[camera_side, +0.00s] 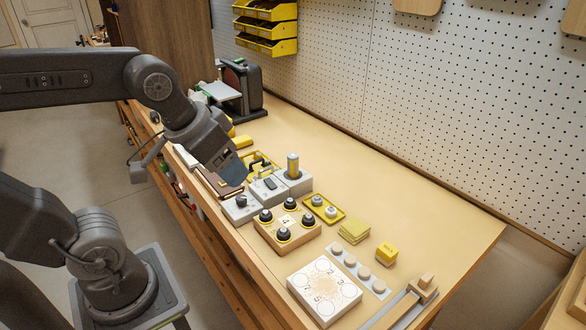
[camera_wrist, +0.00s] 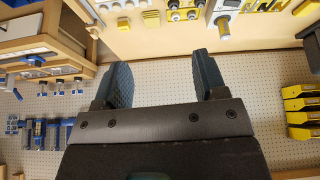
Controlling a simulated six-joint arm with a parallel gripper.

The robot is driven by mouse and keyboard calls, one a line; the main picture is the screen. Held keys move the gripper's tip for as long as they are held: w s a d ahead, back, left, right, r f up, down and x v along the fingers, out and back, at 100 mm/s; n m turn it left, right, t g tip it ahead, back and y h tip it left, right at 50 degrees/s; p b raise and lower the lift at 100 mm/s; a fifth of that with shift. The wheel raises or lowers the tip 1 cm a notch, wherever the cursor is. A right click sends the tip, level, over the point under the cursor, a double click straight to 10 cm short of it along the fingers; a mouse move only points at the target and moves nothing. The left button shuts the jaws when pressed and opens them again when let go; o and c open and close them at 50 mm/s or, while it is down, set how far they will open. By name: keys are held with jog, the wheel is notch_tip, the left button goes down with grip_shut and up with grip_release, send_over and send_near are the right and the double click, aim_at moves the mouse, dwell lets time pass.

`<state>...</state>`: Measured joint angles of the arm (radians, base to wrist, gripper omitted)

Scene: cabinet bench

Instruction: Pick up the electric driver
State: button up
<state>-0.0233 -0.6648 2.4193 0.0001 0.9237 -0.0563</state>
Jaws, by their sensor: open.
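A yellow and grey upright cylinder (camera_side: 293,166) stands on a grey block at the middle of the bench in the side view. It may be the electric driver, but I cannot tell for sure. A similar yellow-grey piece (camera_wrist: 223,27) shows at the top of the wrist view. My gripper (camera_side: 233,172) is above the bench's near edge, left of the cylinder and apart from it. In the wrist view my gripper (camera_wrist: 158,72) has its two dark blue fingers wide apart with nothing between them.
Grey blocks (camera_side: 240,208), a wooden box with black knobs (camera_side: 284,235), a small yellow tray (camera_side: 338,213), yellow pads (camera_side: 355,230) and a white numbered board (camera_side: 324,290) crowd the near side. The bench (camera_side: 400,205) is clear toward the pegboard (camera_side: 440,100).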

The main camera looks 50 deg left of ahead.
jog(key=w+a+r+n+g, duration=0.1)
jog(key=w+a+n, duration=0.1)
jog(key=w, duration=0.3)
jog(key=w+a+r+n+g, duration=0.1)
jog(key=w+a+r+n, duration=0.1)
jog(key=w, duration=0.3)
jog(key=n+g, duration=0.3)
jog(key=n, duration=0.8)
send_over(293, 155)
notch_tip(293, 155, down, 13)
jog(key=f, duration=0.8)
jog(key=shift+w+a+f, duration=0.15)
jog(key=shift+a+f, duration=0.05)
jog(key=shift+d+f, duration=0.15)
jog(key=shift+f, duration=2.45)
jog(key=shift+r, duration=0.1)
jog(key=c, duration=1.1)
